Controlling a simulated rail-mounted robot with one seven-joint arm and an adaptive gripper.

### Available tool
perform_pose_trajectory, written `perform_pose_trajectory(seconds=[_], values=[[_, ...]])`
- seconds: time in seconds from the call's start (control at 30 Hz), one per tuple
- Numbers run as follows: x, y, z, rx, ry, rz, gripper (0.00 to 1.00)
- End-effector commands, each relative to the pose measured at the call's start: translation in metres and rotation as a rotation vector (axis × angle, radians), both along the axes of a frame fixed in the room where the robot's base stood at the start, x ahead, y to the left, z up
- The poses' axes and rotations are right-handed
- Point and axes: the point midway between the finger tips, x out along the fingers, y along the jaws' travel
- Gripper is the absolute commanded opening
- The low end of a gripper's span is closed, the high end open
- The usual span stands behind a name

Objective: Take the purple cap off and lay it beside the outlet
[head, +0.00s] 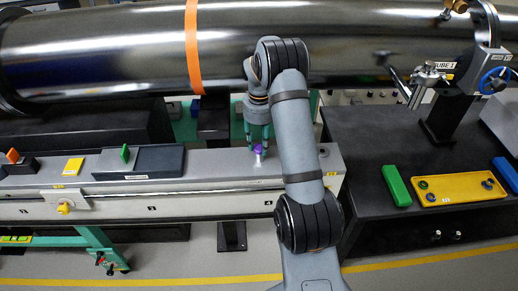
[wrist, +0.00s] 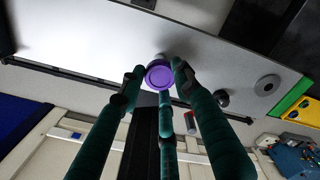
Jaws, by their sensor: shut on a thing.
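The purple cap (head: 258,148) is at the right part of the long grey bench top, just under my gripper (head: 259,138). A small pale upright piece (head: 258,159), perhaps the outlet, shows directly below the cap; I cannot tell whether the two touch. In the wrist view the round purple cap (wrist: 159,75) sits between the tips of my gripper's green fingers (wrist: 157,80), which are closed around it. The fingers hide part of its rim, and the cap hides what is beneath it.
A grey disc with a dark centre (wrist: 267,85) and a dark round knob (wrist: 222,98) are near the cap. The large steel tube (head: 120,50) runs behind the bench. A yellow tray (head: 460,196) and a green block (head: 396,185) lie on the right-hand table.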

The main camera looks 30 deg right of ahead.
Motion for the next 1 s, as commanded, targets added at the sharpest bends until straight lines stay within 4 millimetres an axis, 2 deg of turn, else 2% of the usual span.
perform_pose_trajectory(seconds=[1.0], values=[[0.0, 0.0, 0.018, -0.001, -0.001, 0.0, 0.01]])
